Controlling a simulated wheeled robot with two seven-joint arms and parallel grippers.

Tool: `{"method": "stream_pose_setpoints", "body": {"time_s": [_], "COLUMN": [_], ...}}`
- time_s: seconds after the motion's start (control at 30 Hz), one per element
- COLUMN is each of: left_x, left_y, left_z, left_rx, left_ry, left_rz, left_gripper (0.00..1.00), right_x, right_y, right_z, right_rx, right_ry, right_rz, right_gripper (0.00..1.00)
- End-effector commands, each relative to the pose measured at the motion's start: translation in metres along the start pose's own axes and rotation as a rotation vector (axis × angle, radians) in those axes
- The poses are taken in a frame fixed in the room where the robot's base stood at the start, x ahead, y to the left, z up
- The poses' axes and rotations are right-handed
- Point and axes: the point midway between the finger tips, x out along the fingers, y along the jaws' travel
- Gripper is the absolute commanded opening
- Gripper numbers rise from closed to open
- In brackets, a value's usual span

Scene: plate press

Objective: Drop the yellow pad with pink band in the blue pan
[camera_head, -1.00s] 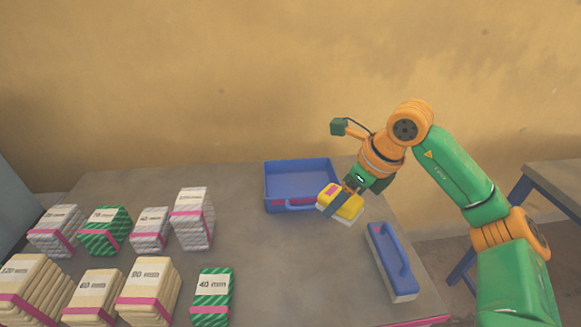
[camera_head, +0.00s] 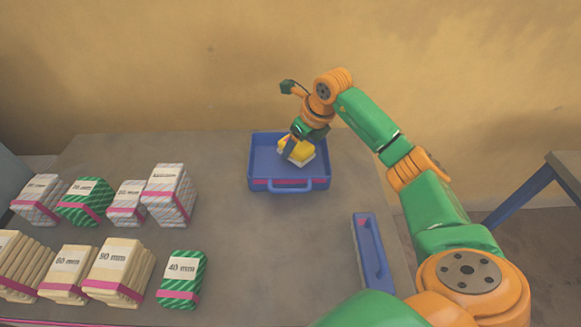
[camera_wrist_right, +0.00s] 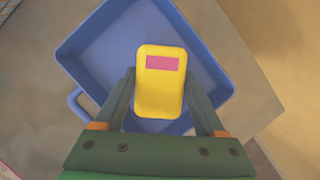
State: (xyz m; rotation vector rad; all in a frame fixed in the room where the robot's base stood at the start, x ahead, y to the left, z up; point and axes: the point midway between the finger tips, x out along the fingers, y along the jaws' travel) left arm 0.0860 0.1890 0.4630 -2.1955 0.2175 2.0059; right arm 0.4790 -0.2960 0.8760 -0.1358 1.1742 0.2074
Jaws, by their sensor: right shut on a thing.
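The yellow pad with pink band (camera_wrist_right: 160,88) is held between the fingers of my right gripper (camera_head: 291,146). The pad also shows in the head view (camera_head: 298,151), with a pale underside. The blue pan (camera_head: 262,160) stands at the back of the table, its handle facing the front. In the head view the pad is over the pan's inside, towards its right half. In the wrist view the pan (camera_wrist_right: 95,50) lies beneath the pad. I cannot tell whether the pad touches the pan's floor. My left gripper is not in view.
A blue lid-like block with a handle (camera_head: 371,252) lies at the table's right edge. Several banded stacks with millimetre labels, such as the green 40 mm one (camera_head: 183,279), fill the left side. The table's middle (camera_head: 260,250) is clear.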

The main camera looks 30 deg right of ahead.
Motion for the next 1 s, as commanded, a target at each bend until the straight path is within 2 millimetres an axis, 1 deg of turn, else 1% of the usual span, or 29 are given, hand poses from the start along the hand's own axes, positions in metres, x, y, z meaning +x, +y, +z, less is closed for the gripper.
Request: {"method": "stream_pose_setpoints", "body": {"time_s": [0.17, 0.2, 0.3, 0.5, 0.57, 0.8, 0.9, 1.0], "left_x": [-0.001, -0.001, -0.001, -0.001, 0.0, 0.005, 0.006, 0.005], "left_y": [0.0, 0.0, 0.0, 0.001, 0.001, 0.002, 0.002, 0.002], "left_z": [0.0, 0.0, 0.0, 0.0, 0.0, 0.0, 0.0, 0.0], "left_rx": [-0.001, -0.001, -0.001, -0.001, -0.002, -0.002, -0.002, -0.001], "left_ry": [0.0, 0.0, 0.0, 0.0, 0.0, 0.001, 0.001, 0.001], "left_rz": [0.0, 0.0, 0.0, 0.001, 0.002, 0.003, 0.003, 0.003], "left_gripper": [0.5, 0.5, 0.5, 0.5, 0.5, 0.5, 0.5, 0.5], "right_x": [-0.001, -0.001, -0.001, -0.002, -0.007, -0.056, -0.068, -0.072], "right_y": [0.0, 0.0, 0.0, 0.0, 0.0, 0.0, 0.001, 0.001], "right_z": [0.001, 0.001, 0.001, 0.001, 0.001, 0.001, 0.001, 0.0], "right_rx": [-0.001, -0.001, -0.001, -0.001, -0.002, -0.001, -0.002, -0.001], "right_ry": [-0.001, 0.0, 0.0, -0.001, -0.003, -0.004, -0.003, 0.0], "right_rz": [0.0, 0.0, 0.0, 0.0, -0.001, -0.003, -0.001, -0.001], "right_gripper": [0.19, 0.77, 1.0, 1.0, 1.0, 1.0, 1.0, 1.0]}}
